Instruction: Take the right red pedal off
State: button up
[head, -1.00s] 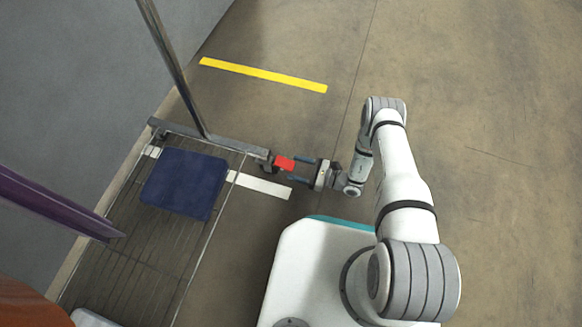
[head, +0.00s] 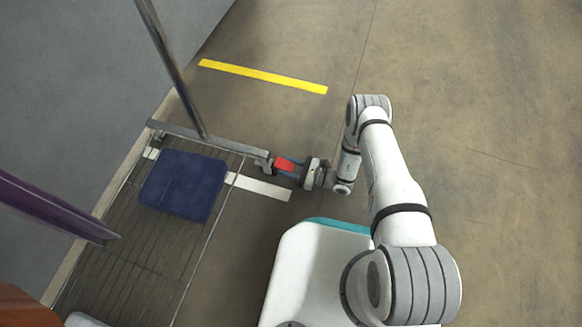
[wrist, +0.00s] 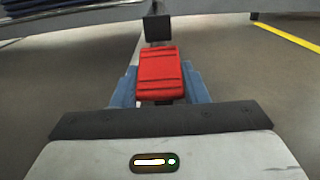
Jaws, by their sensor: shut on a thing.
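The red pedal (head: 284,164) sticks out from a caster at the right end of the rack's near-side foot bar (head: 240,146). In the wrist view the red pedal (wrist: 160,74) is a ribbed red block in the middle, with a dark block behind it. My gripper (head: 286,166) reaches in from the right, with its blue fingers on either side of the pedal. In the wrist view my gripper (wrist: 160,90) is shut on the pedal, one finger against each side. The pedal's underside is hidden.
A folded dark blue cloth (head: 184,185) lies on the rack's wire shelf (head: 135,245). A metal post (head: 172,68) rises from the bar. White tape (head: 262,187) and yellow tape (head: 262,76) mark the floor. Open floor (head: 490,120) lies to the right.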

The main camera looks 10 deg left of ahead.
jog(key=shift+c, duration=1.4)
jog(key=shift+d, duration=0.4)
jog(key=shift+a+r+p, duration=0.1)
jog(key=shift+a+p, duration=0.2)
jog(key=shift+a, duration=0.1)
jog(key=shift+a+r+h+p, duration=0.15)
jog(key=shift+r+h+p, duration=0.15)
jog(key=shift+h+p, duration=0.65)
jog(key=h+p, duration=0.2)
jog(key=shift+s+r+h+p, duration=0.15)
jog(key=shift+h+p, duration=0.1)
jog(key=shift+p, duration=0.15)
jog(key=shift+h+p, duration=0.6)
jog(key=shift+h, duration=0.2)
